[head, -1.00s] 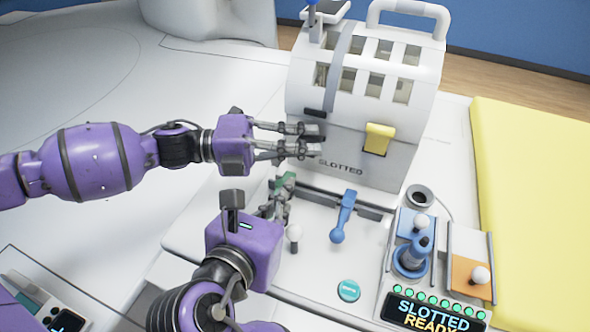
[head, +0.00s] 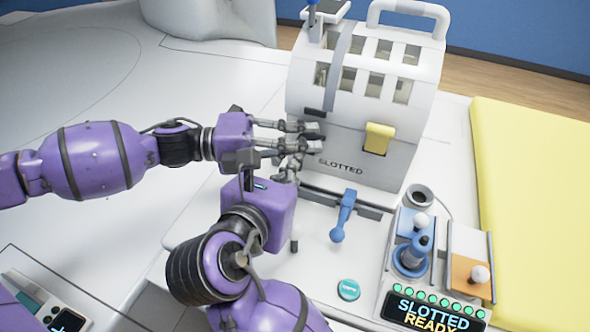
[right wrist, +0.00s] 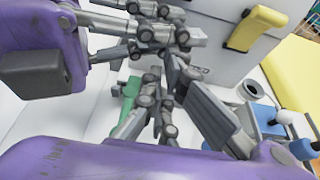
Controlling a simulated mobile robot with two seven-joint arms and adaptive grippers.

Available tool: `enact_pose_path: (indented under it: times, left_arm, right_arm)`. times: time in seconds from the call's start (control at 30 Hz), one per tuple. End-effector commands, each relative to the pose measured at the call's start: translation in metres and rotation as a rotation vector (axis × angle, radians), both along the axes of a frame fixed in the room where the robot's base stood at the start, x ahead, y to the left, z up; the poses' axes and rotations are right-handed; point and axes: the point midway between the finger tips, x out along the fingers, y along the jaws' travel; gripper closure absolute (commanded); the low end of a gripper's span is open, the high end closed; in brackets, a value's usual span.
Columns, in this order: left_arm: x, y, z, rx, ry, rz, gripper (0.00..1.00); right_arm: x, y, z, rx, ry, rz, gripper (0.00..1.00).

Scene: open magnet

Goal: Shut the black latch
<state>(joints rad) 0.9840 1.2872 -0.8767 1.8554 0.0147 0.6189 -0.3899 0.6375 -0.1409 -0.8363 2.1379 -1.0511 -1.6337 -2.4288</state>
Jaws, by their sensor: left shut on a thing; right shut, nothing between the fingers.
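The black latch (head: 314,112) is on the left of the front of the white slotted box (head: 345,150). Only its upper dark edge shows clearly in the head view; the part below is hidden by fingers. My left gripper (head: 316,137) comes in from the left, with its fingers shut on the black latch against the box front. My right gripper (head: 290,165) is shut and empty, just below the left fingers and close to the box's lower left. In the right wrist view, the right fingers (right wrist: 165,85) sit below the left gripper's fingers (right wrist: 170,35).
A yellow latch (head: 378,138) hangs on the box front. A blue lever (head: 343,215) and a teal button (head: 348,290) are on the panel. A blue joystick (head: 412,255) and a display (head: 432,312) stand right. A green part (right wrist: 130,95) is beside my right fingers.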

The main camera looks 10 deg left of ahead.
Motion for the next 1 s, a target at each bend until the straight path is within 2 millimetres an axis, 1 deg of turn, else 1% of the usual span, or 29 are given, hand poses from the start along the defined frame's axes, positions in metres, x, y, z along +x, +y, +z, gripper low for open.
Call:
enact_pose_path:
  times: [0.03, 0.1, 0.13, 0.23, 0.63, 0.73, 0.87, 1.0]
  left_arm:
    - [-0.004, -0.001, -0.003, 0.003, -0.002, -0.01, 1.0]
    - [-0.005, -0.001, -0.003, 0.004, -0.002, -0.011, 1.0]
    - [-0.005, -0.001, -0.003, 0.004, -0.002, -0.012, 0.84]
    - [-0.006, -0.002, -0.004, 0.004, -0.001, -0.013, 0.71]
    - [-0.005, -0.001, -0.003, 0.003, 0.001, -0.01, 0.71]
    - [-0.005, 0.003, -0.003, 0.003, 0.002, -0.008, 0.71]
    - [-0.007, 0.019, -0.004, 0.004, 0.003, -0.005, 0.71]
    - [-0.013, 0.048, -0.004, 0.006, 0.004, -0.004, 0.71]
  right_arm:
    - [0.002, 0.0, 0.006, 0.002, -0.017, 0.0, 1.0]
    - [0.003, -0.001, 0.007, 0.003, -0.019, 0.001, 1.0]
    - [0.003, -0.001, 0.007, 0.003, -0.02, 0.001, 1.0]
    - [0.003, -0.001, 0.007, 0.003, -0.021, 0.001, 1.0]
    - [0.002, 0.0, 0.005, 0.002, -0.014, 0.0, 1.0]
    - [0.002, 0.0, 0.004, 0.002, -0.013, -0.001, 1.0]
    - [0.002, -0.001, 0.004, 0.002, -0.013, -0.001, 1.0]
    - [0.001, 0.0, 0.004, 0.001, -0.011, 0.0, 1.0]
